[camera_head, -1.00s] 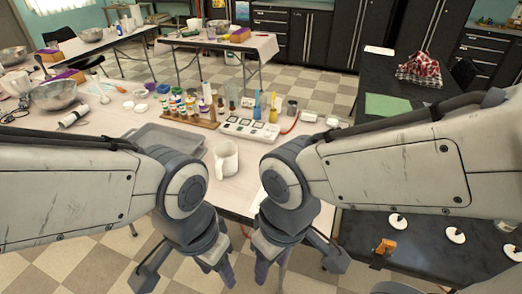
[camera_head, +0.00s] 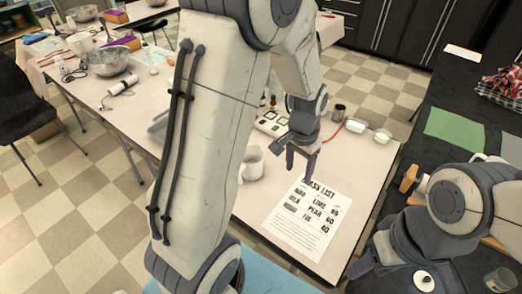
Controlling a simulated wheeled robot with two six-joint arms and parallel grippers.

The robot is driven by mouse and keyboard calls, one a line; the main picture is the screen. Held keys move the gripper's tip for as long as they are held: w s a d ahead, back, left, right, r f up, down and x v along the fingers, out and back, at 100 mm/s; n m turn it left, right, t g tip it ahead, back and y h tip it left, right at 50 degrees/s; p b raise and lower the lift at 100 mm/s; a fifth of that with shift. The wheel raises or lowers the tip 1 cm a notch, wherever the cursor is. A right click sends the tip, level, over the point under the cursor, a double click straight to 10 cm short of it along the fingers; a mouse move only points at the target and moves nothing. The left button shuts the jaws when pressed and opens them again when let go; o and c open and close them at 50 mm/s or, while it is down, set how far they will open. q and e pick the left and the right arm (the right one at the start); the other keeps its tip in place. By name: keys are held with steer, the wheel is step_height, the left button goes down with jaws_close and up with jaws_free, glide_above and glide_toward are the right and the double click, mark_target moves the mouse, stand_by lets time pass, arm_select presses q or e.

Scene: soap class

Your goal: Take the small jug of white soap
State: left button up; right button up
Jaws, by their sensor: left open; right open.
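The small white jug (camera_head: 253,164) stands upright on the pale table, partly hidden behind the big link of my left arm. My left gripper (camera_head: 301,163) is open and points down over the table, just right of the jug and apart from it in the picture. Nothing shows between its fingers. My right gripper (camera_head: 358,268) is low at the right, near the table's front right corner, open and far from the jug. No soap is visible inside the jug.
A printed sheet (camera_head: 310,218) lies on the table in front of the jug. A white device with dark squares (camera_head: 272,124), a dark cup (camera_head: 338,112) and small white containers (camera_head: 382,136) stand behind. A metal bowl (camera_head: 108,61) is at the far left. A dark bench (camera_head: 450,90) runs along the right.

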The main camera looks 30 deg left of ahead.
arm_select(q)
steer(key=w+a+f+n+p, duration=0.25)
steer(key=a+f, duration=0.25)
steer(key=a, duration=0.7)
glide_above(250, 166)
steer(key=s+a, duration=0.1)
steer(key=s, duration=0.3)
steer(key=shift+n, duration=0.35)
steer(key=f, duration=0.5)
steer(key=shift+w+a+f+p, duration=0.1)
steer(key=shift+a+f+p, duration=0.1)
steer(key=shift+p, duration=0.1)
steer(key=f, duration=0.3)
steer(key=a+f+p, duration=0.1)
steer(key=f, duration=0.1)
steer(key=shift+s+f, duration=0.2)
steer(key=shift+f, duration=0.05)
steer(key=shift+d+f+p, duration=0.2)
steer(key=shift+f+p, duration=1)
steer(key=shift+f, duration=1.7)
jaws_close()
arm_select(e)
step_height(250, 166, up, 8)
steer(key=shift+f, duration=0.2)
arm_select(q)
steer(key=shift+w, duration=0.1)
